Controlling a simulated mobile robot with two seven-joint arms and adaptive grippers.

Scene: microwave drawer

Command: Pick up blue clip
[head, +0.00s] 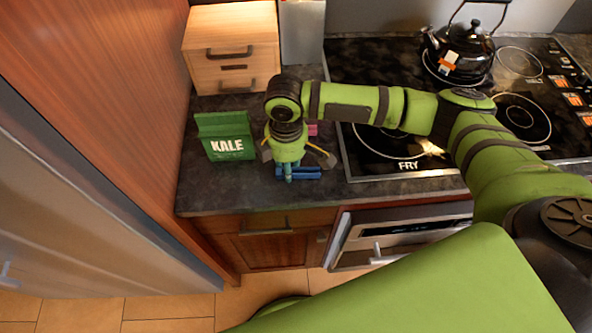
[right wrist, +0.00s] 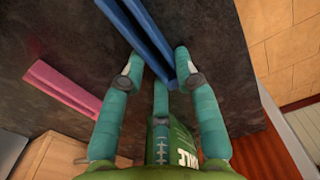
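The blue clip (head: 308,173) lies on the dark counter near its front edge, partly hidden by my right gripper (head: 289,172). In the right wrist view, the long blue clip (right wrist: 146,38) runs from the top edge down between the teal fingers. My right gripper (right wrist: 160,64) is open around the clip's near end, with fingers on both sides and another finger below. The frames do not show clearly whether any finger touches it. My left gripper is not in view.
A pink clip (right wrist: 62,88) lies on the counter, also partly visible behind my gripper in the head view (head: 313,129). A green kale bag (head: 226,137) stands left of the gripper. A wooden box (head: 232,52) is behind; a cooktop (head: 398,166) with a kettle (head: 462,52) is right.

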